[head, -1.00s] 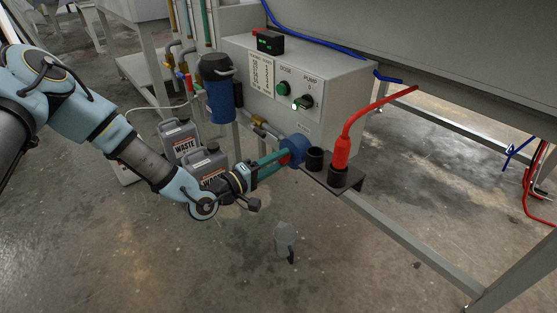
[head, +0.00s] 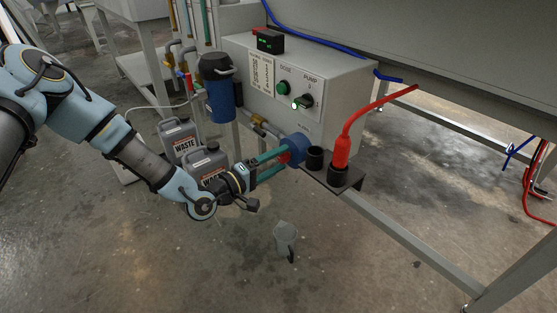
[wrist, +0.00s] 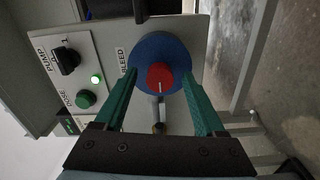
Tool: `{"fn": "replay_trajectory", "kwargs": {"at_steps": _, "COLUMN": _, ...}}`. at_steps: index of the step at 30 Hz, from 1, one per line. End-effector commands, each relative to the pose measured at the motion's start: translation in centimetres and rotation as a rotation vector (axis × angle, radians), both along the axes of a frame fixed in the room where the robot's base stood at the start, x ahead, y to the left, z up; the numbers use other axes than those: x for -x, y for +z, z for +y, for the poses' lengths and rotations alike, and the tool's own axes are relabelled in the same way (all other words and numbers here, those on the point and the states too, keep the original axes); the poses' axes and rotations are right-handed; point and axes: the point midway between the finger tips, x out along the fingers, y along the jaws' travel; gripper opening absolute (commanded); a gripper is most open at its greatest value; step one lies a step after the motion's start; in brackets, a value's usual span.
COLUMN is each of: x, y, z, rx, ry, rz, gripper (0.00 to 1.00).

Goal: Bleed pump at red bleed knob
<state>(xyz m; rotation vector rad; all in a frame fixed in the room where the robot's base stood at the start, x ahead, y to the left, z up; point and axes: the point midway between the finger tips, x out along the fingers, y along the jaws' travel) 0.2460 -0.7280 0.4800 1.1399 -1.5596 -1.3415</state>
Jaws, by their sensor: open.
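The red bleed knob (wrist: 160,77) sits in the middle of a blue round disc (wrist: 160,47) beside the BLEED label in the wrist view. A white line marks the knob's face. My gripper (wrist: 159,80) is open, with one green finger on each side of the knob and a gap visible to both sides. In the head view my gripper (head: 281,161) reaches the blue disc (head: 298,148) at the lower front of the grey control box (head: 325,80).
The box carries a black PUMP switch (head: 303,102) and a green DOSE button (head: 282,88). A red plug (head: 341,152) with its cable stands in a holder close right of the disc. Waste jugs (head: 180,138) stand left behind my arm.

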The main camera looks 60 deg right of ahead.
Motion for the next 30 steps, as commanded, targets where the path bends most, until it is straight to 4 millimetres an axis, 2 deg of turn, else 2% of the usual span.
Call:
{"fn": "replay_trajectory", "kwargs": {"at_steps": 15, "x": -2.8, "y": 0.0, "z": 8.5, "rx": -0.002, "ry": 0.002, "rz": 0.001, "gripper": 0.72}}
{"fn": "replay_trajectory", "kwargs": {"at_steps": 21, "x": -3.2, "y": 0.0, "z": 9.9, "rx": -0.001, "ry": 0.001, "rz": 0.002, "gripper": 0.72}}
{"fn": "replay_trajectory", "kwargs": {"at_steps": 30, "x": -3.2, "y": 0.0, "z": 10.0, "rx": -0.001, "ry": 0.0, "rz": 0.001, "gripper": 0.72}}
